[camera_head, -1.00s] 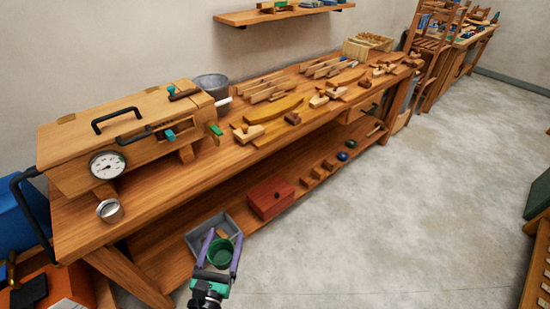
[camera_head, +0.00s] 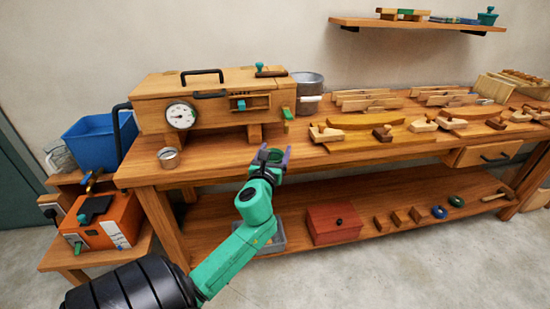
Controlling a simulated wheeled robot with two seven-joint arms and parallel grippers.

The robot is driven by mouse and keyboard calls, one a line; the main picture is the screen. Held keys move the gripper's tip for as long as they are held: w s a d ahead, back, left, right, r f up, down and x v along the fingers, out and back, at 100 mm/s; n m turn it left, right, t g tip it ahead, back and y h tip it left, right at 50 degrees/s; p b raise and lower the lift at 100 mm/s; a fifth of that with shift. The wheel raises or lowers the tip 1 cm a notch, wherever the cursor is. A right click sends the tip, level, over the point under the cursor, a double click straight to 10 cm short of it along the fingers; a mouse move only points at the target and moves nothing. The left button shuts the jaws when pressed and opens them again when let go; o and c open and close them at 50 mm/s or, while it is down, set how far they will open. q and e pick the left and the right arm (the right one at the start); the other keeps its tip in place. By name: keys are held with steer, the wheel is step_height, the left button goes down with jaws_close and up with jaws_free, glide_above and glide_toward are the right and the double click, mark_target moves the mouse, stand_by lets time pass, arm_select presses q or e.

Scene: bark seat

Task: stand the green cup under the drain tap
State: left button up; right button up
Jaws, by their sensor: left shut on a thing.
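My left gripper (camera_head: 275,154) has its purple fingers raised at the front edge of the workbench (camera_head: 215,165). It is shut on the green cup, which hardly shows between the fingers and behind the wrist. The drain tap (camera_head: 288,115), with a green lever, is at the right end of the wooden box (camera_head: 155,115) on the bench. The gripper is in front of and below the tap in the picture, apart from it. My right gripper is not in view.
A metal cup (camera_head: 168,158) stands at the bench's front left, and a grey bucket (camera_head: 309,90) behind the tap. Wooden planes and boards fill the bench to the right. The lower shelf holds a grey tray (camera_head: 275,241) and a red box (camera_head: 334,224).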

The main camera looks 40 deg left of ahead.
arm_select(q)
steer(key=shift+w+a+f+b, duration=0.7)
steer(key=shift+w+a+b, duration=0.6)
steer(key=shift+w, duration=1.05)
steer(key=shift+w+a+f+b, duration=0.65)
steer(key=shift+w+a+b, duration=0.6)
steer(key=shift+w, duration=1.1)
steer(key=shift+w+a+f+b, duration=0.7)
steer(key=shift+w+a+b, duration=0.6)
steer(key=shift+w, duration=1.05)
steer(key=shift+f, duration=0.25)
steer(key=o, duration=1.2)
steer(key=shift+o, duration=0.2)
steer(key=shift+s+d, duration=0.3)
steer(key=shift+s, duration=0.15)
steer(key=p+v, duration=0.1)
steer(key=v, duration=1.2)
steer(key=shift+s, duration=0.25)
